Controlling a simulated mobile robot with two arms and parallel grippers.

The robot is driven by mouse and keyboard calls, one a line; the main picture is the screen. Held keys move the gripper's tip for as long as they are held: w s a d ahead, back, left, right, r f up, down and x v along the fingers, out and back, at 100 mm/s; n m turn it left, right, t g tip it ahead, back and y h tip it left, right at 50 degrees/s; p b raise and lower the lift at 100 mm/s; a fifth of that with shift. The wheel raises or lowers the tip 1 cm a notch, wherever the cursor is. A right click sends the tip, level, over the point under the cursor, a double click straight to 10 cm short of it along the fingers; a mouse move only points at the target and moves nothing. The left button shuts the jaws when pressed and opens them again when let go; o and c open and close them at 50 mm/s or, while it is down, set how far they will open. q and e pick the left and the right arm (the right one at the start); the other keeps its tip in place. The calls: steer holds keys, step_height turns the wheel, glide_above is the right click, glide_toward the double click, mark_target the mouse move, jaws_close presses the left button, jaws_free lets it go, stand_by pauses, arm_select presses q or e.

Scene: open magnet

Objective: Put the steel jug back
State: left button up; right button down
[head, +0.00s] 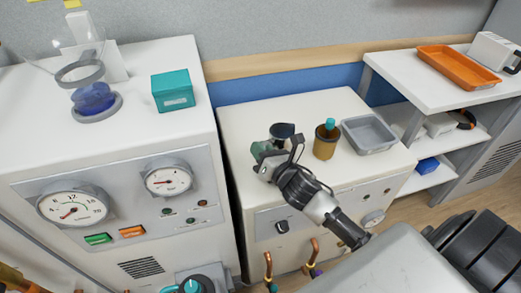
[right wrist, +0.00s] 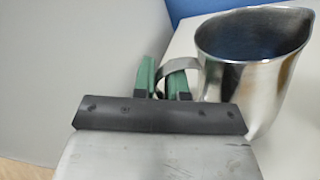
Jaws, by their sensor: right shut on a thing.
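The steel jug (right wrist: 250,65) is shiny, open-topped and upright in the right wrist view. Its looped handle sits between the green fingers of my right gripper (right wrist: 163,82), which is shut on it. In the head view the jug (head: 282,131) is small and dark, partly hidden behind my right gripper (head: 262,150), at the left back of the white cabinet top (head: 240,122). I cannot tell whether its base touches the top. My left gripper is not in view.
An amber jar with a teal knob (head: 326,142) and a grey tray (head: 369,134) stand right of the jug. A taller white cabinet with gauges (head: 135,75) rises at left, bearing a teal box (head: 173,91). An orange tray (head: 457,64) lies on the right shelf.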

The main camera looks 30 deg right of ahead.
steer(key=c, duration=1.2)
jaws_free()
steer(key=shift+s, duration=0.1)
steer(key=shift+o, duration=0.2)
steer(key=shift+f, duration=0.1)
steer(key=shift+s, duration=0.1)
steer(key=s+d, duration=0.1)
steer(key=s, duration=1)
steer(key=shift+s+d+r+b, duration=0.2)
steer(key=shift+s+b, duration=0.15)
